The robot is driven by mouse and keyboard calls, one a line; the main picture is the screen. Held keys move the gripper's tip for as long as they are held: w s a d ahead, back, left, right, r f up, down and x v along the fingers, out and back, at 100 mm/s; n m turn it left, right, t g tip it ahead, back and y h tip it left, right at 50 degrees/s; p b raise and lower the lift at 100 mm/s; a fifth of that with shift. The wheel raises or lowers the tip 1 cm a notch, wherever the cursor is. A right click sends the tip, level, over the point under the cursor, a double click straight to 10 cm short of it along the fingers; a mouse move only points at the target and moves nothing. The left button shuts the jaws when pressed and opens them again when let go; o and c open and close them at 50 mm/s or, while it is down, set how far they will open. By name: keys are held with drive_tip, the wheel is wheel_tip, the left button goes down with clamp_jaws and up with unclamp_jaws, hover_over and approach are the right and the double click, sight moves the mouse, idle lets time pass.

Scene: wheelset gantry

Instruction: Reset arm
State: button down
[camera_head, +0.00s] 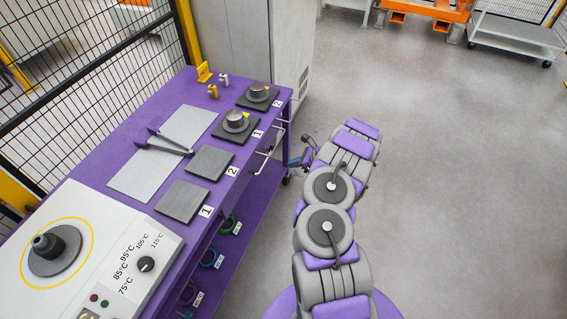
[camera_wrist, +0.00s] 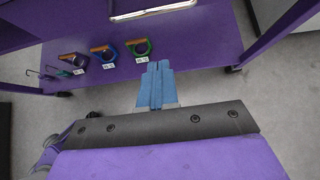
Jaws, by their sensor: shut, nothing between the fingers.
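My arm shows in the head view, bent to the right of the purple bench (camera_head: 120,165). My gripper (camera_head: 297,160) is beside the bench's right edge, near a side handle. In the wrist view, the blue fingers of my gripper (camera_wrist: 156,68) are pressed together with nothing between them. They point toward the lower shelf (camera_wrist: 200,40) of the bench.
The bench top holds numbered dark pads (camera_head: 208,163), two round metal parts (camera_head: 236,120) and a heater box (camera_head: 90,250). Coloured ring tools (camera_wrist: 138,48) lie on the lower shelf. A cabinet (camera_head: 245,40) stands behind. The floor (camera_head: 450,160) to the right is clear.

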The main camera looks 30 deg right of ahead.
drive_tip(key=shift+s+d+r, duration=0.25)
drive_tip(key=shift+s+r, duration=0.65)
drive_tip(key=shift+r, duration=0.15)
